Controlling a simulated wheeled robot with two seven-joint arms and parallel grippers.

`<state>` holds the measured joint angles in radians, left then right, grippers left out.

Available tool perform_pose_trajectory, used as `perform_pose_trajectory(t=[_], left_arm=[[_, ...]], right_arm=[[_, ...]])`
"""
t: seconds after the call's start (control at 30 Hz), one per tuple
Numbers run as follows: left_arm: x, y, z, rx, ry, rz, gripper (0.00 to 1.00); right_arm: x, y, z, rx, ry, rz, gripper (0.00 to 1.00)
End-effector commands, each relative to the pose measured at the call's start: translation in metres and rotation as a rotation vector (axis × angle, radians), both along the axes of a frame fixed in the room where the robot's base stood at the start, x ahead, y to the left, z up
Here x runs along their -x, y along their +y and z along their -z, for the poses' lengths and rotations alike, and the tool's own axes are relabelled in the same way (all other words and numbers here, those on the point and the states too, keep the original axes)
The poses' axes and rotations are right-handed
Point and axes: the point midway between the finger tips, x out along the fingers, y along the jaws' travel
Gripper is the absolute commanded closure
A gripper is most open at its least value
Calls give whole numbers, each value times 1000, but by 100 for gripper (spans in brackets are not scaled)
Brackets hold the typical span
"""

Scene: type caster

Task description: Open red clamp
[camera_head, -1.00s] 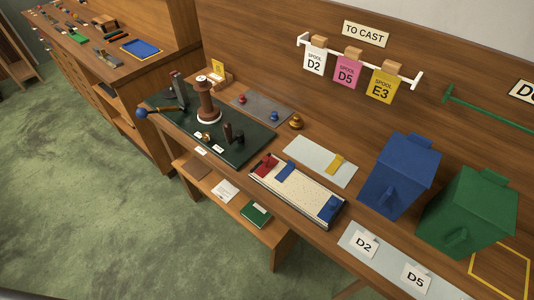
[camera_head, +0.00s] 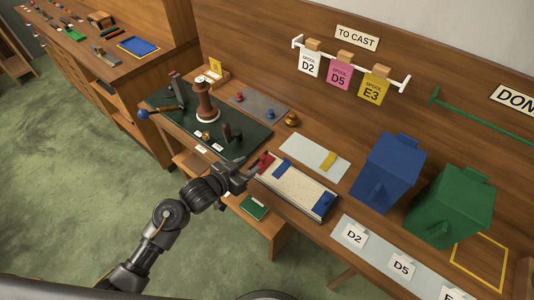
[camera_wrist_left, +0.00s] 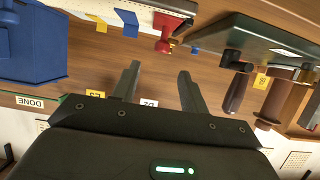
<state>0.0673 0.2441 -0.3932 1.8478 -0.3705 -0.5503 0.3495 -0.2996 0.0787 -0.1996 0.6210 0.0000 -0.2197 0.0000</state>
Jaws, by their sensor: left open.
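The red clamp (camera_head: 264,161) sits at the left end of the long cream-topped tray (camera_head: 296,184) on the bench. It also shows at the top of the left wrist view (camera_wrist_left: 165,30), beyond my fingers. My left gripper (camera_head: 246,174) is just in front of and left of the red clamp, over the bench's front edge. Its two fingers stand apart and empty in the left wrist view (camera_wrist_left: 158,70). The fingertips overlap the clamp area in the head view, and I cannot tell if they touch. My right gripper is not in view.
A blue clamp (camera_head: 283,171) stands close right of the red one, and another blue part (camera_head: 323,204) is at the tray's right end. The dark green board (camera_head: 190,118) with a spool and lever lies left. Blue (camera_head: 388,172) and green (camera_head: 450,207) bins stand right.

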Motion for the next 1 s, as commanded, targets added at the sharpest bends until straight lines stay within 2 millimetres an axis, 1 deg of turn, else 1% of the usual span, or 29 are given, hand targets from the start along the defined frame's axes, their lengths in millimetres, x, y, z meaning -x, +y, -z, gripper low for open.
perform_pose_trajectory(t=[0.13,0.23,0.5,0.7,0.87,1.0], left_arm=[[-3,-2,1,1,1,1,56],[-11,-7,5,1,3,-2,56],[-47,-34,23,0,3,-1,56],[-69,-49,35,-1,2,-1,56],[-78,-56,40,0,2,-3,56],[-81,-58,42,-1,2,-2,56]], right_arm=[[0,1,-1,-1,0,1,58],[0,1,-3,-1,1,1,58],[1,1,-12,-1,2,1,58],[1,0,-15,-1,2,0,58],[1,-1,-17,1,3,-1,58],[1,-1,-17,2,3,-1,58]])
